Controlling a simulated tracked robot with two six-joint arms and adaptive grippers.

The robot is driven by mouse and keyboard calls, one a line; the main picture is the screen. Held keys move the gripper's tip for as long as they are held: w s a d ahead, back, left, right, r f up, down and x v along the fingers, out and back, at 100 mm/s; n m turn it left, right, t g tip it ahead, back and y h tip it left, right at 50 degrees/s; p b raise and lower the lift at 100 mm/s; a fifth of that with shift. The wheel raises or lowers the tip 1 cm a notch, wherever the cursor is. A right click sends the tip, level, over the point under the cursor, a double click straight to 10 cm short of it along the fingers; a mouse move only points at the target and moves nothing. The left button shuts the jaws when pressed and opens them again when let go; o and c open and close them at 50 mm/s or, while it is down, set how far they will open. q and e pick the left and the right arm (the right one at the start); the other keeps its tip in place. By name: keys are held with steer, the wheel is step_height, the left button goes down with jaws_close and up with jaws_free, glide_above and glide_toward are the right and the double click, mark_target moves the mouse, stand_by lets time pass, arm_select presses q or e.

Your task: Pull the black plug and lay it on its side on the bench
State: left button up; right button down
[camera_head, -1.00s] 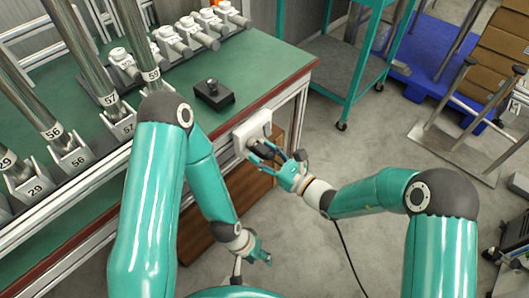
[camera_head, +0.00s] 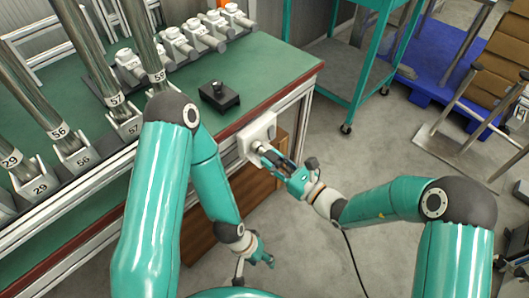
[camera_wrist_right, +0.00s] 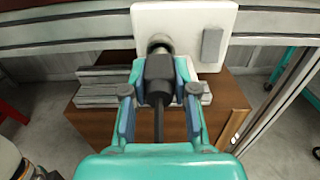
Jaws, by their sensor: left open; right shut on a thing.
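The black plug (camera_head: 272,157) is at the white wall socket (camera_head: 243,141) on the bench's front side. My right gripper (camera_head: 280,165) is shut on the plug. In the right wrist view the plug (camera_wrist_right: 158,71) sits between both fingers (camera_wrist_right: 158,90), its cord running back toward me. A round grey metallic part shows between the plug body and the socket plate (camera_wrist_right: 188,14); I cannot tell whether the plug's nose is still inside. My left gripper (camera_head: 262,256) is open and empty, low beside the bench. The bench (camera_head: 262,66) has a green top.
A small black block with a knob (camera_head: 218,95) stands near the bench's front edge. Steel posts in numbered clamps (camera_head: 75,155) fill the left side, white fittings (camera_head: 185,42) the back. Green top is bare right of the block. A teal cart (camera_head: 347,70) stands beyond.

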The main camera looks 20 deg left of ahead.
mark_target(277, 163)
steer(key=shift+v, duration=2)
steer(key=shift+w+d, duration=0.1)
steer(key=shift+d, duration=0.05)
steer(key=shift+v, duration=0.9)
